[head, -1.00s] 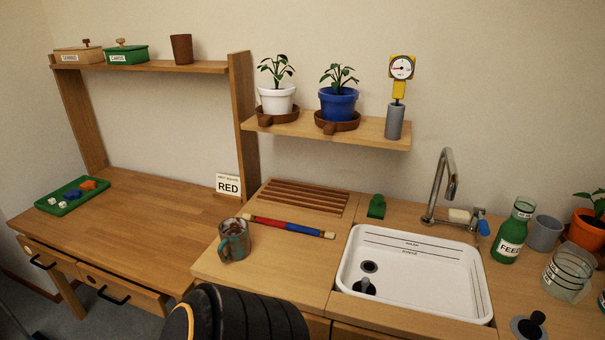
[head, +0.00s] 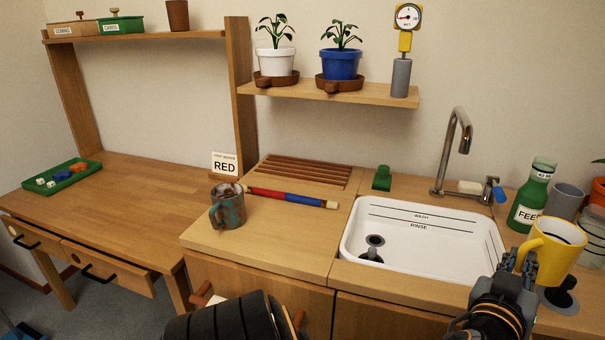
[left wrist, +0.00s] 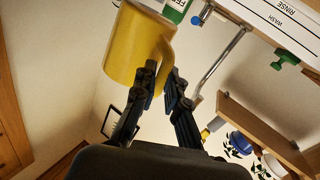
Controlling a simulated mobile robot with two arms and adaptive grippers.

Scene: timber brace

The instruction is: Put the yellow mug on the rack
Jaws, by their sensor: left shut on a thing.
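The yellow mug (head: 558,248) is at the right of the head view, upright or nearly so, held in front of the counter right of the sink. My left gripper (head: 528,262) is shut on its handle, at the mug's left side. In the left wrist view the mug (left wrist: 133,47) is large, with its handle between my left fingertips (left wrist: 160,82). The slatted wooden rack (head: 302,171) lies on the counter left of the sink and looks empty, well to the left of the mug. My right gripper is not in view.
A teal-brown mug (head: 228,209) and a red-blue rod (head: 292,197) are in front of the rack. The white sink (head: 420,285) and tall tap (head: 455,150) lie between the held mug and the rack. A green bottle (head: 533,195) stands close behind the held mug.

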